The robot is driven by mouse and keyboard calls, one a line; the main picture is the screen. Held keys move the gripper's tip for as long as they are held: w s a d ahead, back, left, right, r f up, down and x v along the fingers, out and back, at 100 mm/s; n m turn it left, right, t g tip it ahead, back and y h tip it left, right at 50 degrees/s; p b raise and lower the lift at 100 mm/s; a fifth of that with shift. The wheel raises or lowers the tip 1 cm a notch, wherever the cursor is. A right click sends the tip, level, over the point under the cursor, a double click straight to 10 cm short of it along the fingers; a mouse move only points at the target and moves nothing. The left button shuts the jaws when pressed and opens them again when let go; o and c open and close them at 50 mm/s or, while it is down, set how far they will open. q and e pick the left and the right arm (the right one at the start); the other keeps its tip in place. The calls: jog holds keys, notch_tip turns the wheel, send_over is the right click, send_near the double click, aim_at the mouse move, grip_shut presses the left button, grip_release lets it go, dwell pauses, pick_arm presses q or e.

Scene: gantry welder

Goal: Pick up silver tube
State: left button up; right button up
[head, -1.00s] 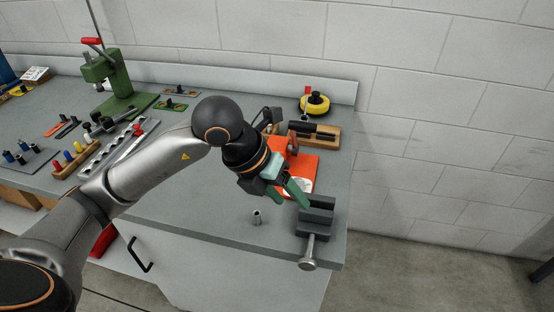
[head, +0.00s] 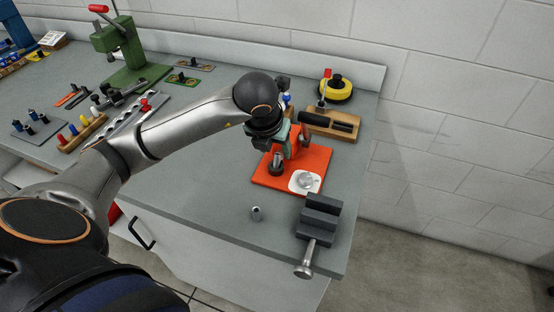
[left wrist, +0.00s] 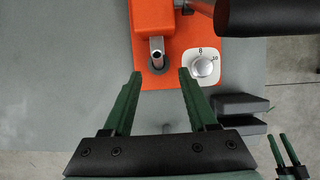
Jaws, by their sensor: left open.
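A short silver tube (head: 257,213) stands upright on the grey bench, left of the dark vise, in the head view. Another silver upright tube-like part (left wrist: 157,47) sits in a dark ring on the orange base (left wrist: 181,77); in the head view the same part (head: 277,160) stands in its ring. My left gripper (head: 283,138) is above the orange base, partly hidden by its wrist. The left wrist view shows its green fingers (left wrist: 160,75) open and empty, short of the ringed part. My right gripper (left wrist: 282,150) shows small at the lower right, its fingers apart.
A dark vise (head: 319,217) stands at the bench's front right edge. A white dial (head: 306,181) lies on the orange base. Behind are a wooden block with a black cylinder (head: 343,126) and a yellow round stand (head: 334,91). Tool racks and a green press (head: 125,50) are left.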

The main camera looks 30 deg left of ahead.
aim_at(277, 155)
pick_arm(q)
jog(key=x, duration=0.5)
jog(key=shift+w+a+r+p, duration=0.15)
jog(key=shift+w+a+p, duration=0.1)
jog(key=shift+p, duration=0.1)
jog(key=shift+s, duration=0.1)
grip_shut()
